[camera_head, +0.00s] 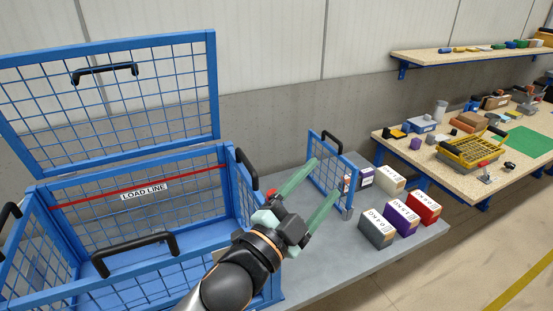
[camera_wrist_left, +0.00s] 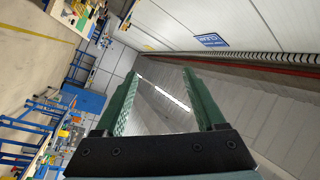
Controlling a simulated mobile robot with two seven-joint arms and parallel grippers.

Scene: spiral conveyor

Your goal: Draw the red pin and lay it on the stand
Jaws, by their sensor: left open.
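My left gripper (camera_head: 328,172) is open. Its two green fingers point up and to the right, in front of a small blue mesh panel (camera_head: 314,145) with a black handle. The grey stand top (camera_head: 338,258) lies under the crate and panel. My right gripper is not in view.
The crate's mesh lid (camera_head: 150,95) stands raised. Grey, purple and red boxes (camera_head: 423,207) sit on the right of the stand, with more behind the panel. A wooden bench (camera_head: 405,158) with a yellow basket (camera_head: 468,153) stands farther right. The stand's front is clear.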

